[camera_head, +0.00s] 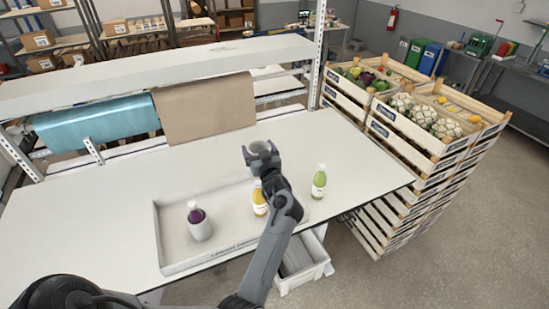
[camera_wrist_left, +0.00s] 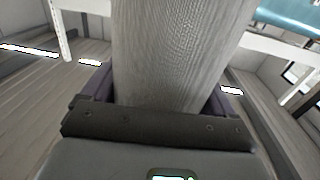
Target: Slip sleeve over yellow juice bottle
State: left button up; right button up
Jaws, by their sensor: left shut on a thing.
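The yellow juice bottle (camera_head: 259,199) stands upright at the right side of a shallow grey tray (camera_head: 158,236), partly hidden by my left arm. My left gripper (camera_head: 262,156) is shut on a grey sleeve (camera_head: 261,147), above the table and beyond the yellow bottle in the head view. The sleeve is apart from the bottle. In the left wrist view the sleeve (camera_wrist_left: 180,50) is a grey textured cylinder between the fingers. A purple bottle (camera_head: 196,214) stands in the tray with a grey sleeve around its lower part. My right gripper is out of view.
A green bottle (camera_head: 319,183) stands without a sleeve on the table, right of the tray. A raised shelf (camera_head: 150,75) with blue and brown sheets runs along the back. Stacked vegetable crates (camera_head: 420,148) stand at the right. The table left of the tray is clear.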

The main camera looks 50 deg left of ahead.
pick_arm(q)
jog(key=shift+a+r+g, duration=0.3)
jog(key=shift+a+r, duration=0.05)
jog(key=shift+r, duration=0.15)
jog(key=shift+s+a+n+g+p, duration=0.2)
jog(key=shift+n+g+p, duration=0.1)
jog(key=shift+n, duration=0.1)
jog(key=b, duration=0.5)
send_over(258, 191)
jog(key=w+a, duration=0.1)
jog(key=a, duration=0.1)
jog(key=shift+f, duration=2.95)
jog(key=shift+w+f+b, duration=0.15)
jog(key=shift+f+b, duration=2.15)
jog(key=shift+f, duration=1.15)
jog(key=shift+f+b, duration=1.7)
jog(key=shift+f, duration=0.6)
jog(key=shift+f+b, duration=2.4)
jog(key=shift+f, duration=0.8)
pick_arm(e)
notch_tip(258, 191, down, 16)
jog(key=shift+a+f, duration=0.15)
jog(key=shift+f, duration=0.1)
pick_arm(q)
jog(key=o, duration=0.4)
